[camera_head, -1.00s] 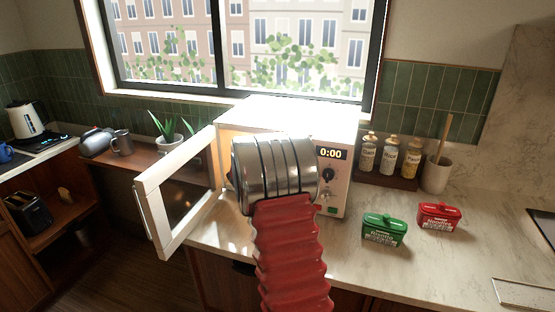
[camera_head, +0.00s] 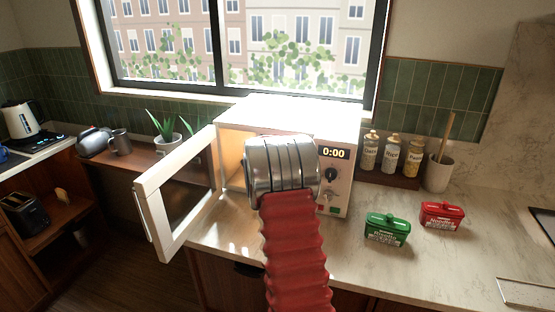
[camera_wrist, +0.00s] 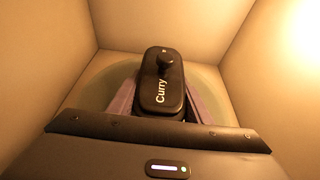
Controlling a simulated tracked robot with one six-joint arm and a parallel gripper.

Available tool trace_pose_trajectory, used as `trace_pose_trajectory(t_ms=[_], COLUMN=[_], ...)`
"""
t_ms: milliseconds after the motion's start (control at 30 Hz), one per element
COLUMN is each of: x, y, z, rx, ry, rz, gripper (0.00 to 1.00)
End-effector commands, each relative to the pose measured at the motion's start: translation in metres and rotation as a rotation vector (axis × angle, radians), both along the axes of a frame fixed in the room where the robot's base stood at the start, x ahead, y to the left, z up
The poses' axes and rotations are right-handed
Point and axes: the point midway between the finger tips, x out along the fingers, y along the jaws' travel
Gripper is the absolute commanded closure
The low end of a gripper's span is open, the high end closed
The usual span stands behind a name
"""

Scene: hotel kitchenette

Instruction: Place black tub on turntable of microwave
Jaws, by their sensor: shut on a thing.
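The black tub (camera_wrist: 160,88), labelled "Curry" with a knob on its lid, shows in the wrist view inside the microwave. My gripper (camera_wrist: 163,103) is shut on it, with a finger along each side. The pale round turntable (camera_wrist: 97,92) shows behind and beside the tub; I cannot tell whether the tub touches it. In the head view the white microwave (camera_head: 333,200) stands on the counter under the window. Its door (camera_head: 150,212) is wide open to the left. My arm hides the gripper, the tub and much of the cavity there.
A green tub (camera_head: 387,230) and a red tub (camera_head: 442,215) stand on the counter to the right. Several jars (camera_head: 392,153) and a utensil cup (camera_head: 439,172) stand behind them. The microwave's side walls (camera_wrist: 50,60) are close around my gripper.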

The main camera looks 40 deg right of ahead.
Motion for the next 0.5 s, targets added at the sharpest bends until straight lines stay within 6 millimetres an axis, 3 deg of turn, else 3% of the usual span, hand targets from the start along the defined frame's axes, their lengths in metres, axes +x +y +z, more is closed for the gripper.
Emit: trace_pose_trajectory(t_ms=[367,400,500], x=[-0.002,-0.0023,-0.0024], y=[-0.0009,-0.0007,-0.0009], z=[-0.0022,-0.0036,-0.0033], rx=[-0.001,0.001,0.001], ry=[0.0,0.001,0.001], rz=[-0.003,-0.004,-0.004], gripper=[0.89,0.54,0.47])
